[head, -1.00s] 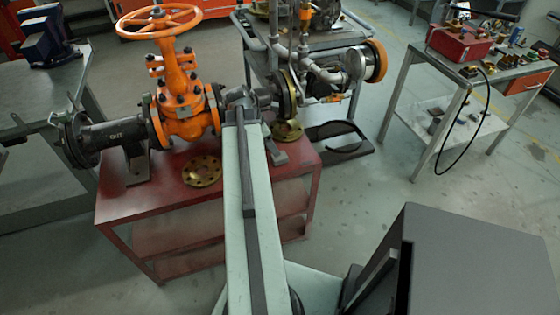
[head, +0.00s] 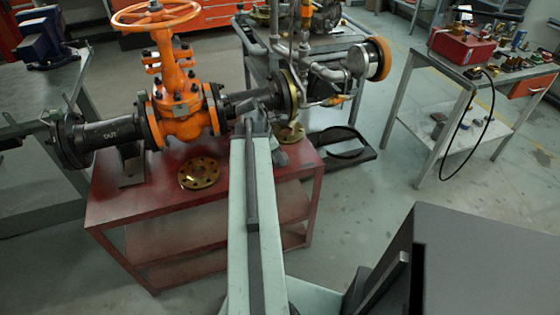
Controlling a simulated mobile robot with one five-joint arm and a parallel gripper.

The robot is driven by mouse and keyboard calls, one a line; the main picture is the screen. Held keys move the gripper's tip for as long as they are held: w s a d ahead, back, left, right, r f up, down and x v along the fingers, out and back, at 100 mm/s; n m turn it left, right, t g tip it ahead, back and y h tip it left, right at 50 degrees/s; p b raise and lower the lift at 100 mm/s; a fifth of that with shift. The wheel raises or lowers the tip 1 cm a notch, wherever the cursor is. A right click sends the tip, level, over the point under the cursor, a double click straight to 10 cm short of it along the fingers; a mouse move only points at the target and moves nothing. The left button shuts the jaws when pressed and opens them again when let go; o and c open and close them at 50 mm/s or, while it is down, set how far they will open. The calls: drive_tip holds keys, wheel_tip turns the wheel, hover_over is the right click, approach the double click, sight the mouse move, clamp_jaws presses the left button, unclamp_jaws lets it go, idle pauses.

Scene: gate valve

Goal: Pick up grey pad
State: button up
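I cannot single out a grey pad with certainty. A grey flat piece (head: 281,156) lies on the right part of the red cart's top, partly hidden behind my arm; it may be a pipe support's foot. My gripper (head: 254,113) is at the far end of my pale green arm, in front of the dark pipe to the right of the orange gate valve (head: 183,105). It is small and seen from behind, so I cannot tell whether its fingers are open or hold anything.
The red cart (head: 140,205) carries the valve and pipes. A loose brass flange (head: 199,173) lies on its top, with another (head: 289,133) near the right end. A metal bench (head: 35,115) stands at left, and a table with a red toolbox (head: 461,45) at right.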

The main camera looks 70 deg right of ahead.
clamp_jaws()
wheel_tip(320, 180, up, 10)
drive_tip(key=p, duration=1)
drive_tip(key=shift+o, duration=2.2)
unclamp_jaws()
drive_tip(key=c, duration=0.6)
drive_tip(key=shift+o, duration=0.2)
drive_tip(key=shift+s, duration=0.1)
